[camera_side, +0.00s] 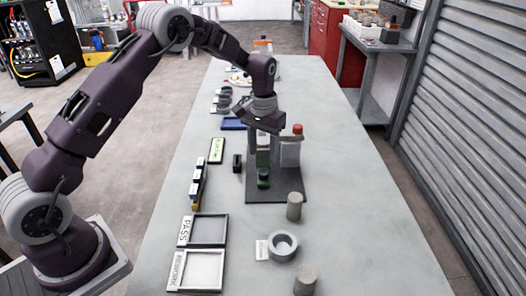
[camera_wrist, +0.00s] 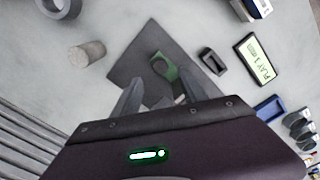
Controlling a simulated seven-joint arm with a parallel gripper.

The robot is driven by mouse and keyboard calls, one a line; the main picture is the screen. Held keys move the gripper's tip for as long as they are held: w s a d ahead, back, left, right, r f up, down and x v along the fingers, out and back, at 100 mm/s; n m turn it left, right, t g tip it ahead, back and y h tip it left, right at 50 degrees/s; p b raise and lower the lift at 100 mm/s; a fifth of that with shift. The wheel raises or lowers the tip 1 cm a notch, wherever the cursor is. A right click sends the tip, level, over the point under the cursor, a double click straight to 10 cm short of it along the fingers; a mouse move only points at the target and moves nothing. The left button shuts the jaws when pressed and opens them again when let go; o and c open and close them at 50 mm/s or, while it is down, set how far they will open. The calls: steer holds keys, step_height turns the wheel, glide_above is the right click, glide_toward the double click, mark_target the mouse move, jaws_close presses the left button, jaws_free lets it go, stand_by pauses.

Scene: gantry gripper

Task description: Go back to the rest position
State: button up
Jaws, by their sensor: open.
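My gripper (camera_side: 263,155) points down above the dark square mat (camera_side: 288,192) on the long grey table. Its fingers are apart, with nothing visibly held; the wrist view shows the two fingertips (camera_wrist: 158,92) spread over the mat. A green and dark object (camera_side: 263,179) stands on the mat just below the fingers; it also shows in the wrist view (camera_wrist: 164,66). A pale container with a red cap (camera_side: 291,150) stands close to the right of my gripper. My gripper's body hides part of the mat in the wrist view.
A grey cylinder (camera_side: 294,206) stands near the mat's front edge. A tape roll (camera_side: 283,246), another cylinder (camera_side: 305,280) and the PASS tray (camera_side: 223,231) are nearer. A small black block (camera_side: 237,163) and a green-screened device (camera_side: 216,151) lie left. The table's right side is clear.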

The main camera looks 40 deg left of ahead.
stand_by(0.4)
steer(key=s+d+r+m+t, duration=0.1)
steer(key=s+d+r+t, duration=0.1)
steer(key=s+r, duration=0.75)
steer(key=s+d+r+t, duration=0.15)
steer(key=s+r, duration=0.45)
steer(key=r, duration=0.6)
steer(key=s+d+m+t, duration=0.1)
steer(key=s+d+t, duration=0.1)
steer(key=s, duration=1.7)
steer(key=shift+s+d, duration=0.25)
